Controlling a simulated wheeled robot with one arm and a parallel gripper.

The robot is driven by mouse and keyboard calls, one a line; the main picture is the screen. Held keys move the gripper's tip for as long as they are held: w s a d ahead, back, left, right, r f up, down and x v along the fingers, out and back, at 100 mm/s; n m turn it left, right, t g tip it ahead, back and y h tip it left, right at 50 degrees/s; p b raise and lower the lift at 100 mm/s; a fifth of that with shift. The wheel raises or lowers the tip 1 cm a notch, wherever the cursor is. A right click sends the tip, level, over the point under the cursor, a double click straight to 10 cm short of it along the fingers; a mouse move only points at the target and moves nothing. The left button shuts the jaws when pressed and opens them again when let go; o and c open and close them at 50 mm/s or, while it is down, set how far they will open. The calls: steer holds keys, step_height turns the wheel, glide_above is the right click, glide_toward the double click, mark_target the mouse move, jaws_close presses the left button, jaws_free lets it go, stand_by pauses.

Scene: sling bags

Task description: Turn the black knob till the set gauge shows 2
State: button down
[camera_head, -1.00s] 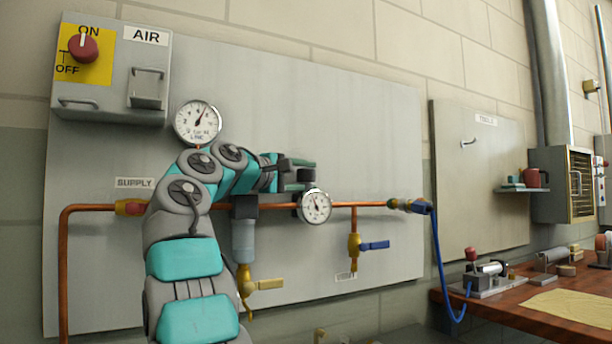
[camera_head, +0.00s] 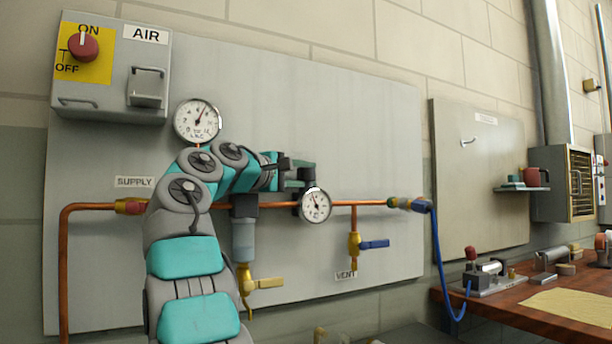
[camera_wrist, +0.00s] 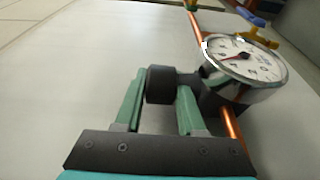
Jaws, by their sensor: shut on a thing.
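The black knob (camera_wrist: 160,84) sits between the two green fingers of my gripper (camera_wrist: 160,98) in the wrist view, and the fingers are shut on it. In the head view my gripper (camera_head: 300,175) is at the knob, just above the set gauge, and the knob is partly hidden by the fingers. The set gauge (camera_head: 316,206) is a small round white dial on the copper pipe.
A larger line gauge (camera_head: 197,121) is above my arm. A red AIR switch (camera_head: 84,47) points to ON. Below the copper pipe (camera_head: 375,203) are a yellow-handled valve (camera_head: 268,284) and a blue-handled vent valve (camera_head: 374,245).

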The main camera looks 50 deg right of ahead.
steer(key=shift+s+n+t, duration=0.15)
steer(key=shift+n+t, duration=0.25)
steer(key=shift+t, duration=0.2)
steer(key=shift+f+t+b, duration=0.15)
steer(key=shift+t+b, duration=0.15)
steer(key=shift+b, duration=0.05)
steer(key=shift+n+t+y, duration=0.5)
steer(key=shift+n+t, duration=1)
steer(key=shift+t, duration=0.5)
steer(key=shift+n+t+y+p, duration=0.2)
steer(key=shift+n+t+y, duration=1.05)
steer(key=shift+t, duration=0.55)
steer(key=shift+n+t+y+p, duration=0.2)
steer(key=shift+n+t+y, duration=0.75)
steer(key=shift+n+t, duration=0.7)
steer(key=shift+t, duration=0.25)
steer(key=c, duration=0.8)
jaws_free()
steer(key=shift+a, duration=0.1)
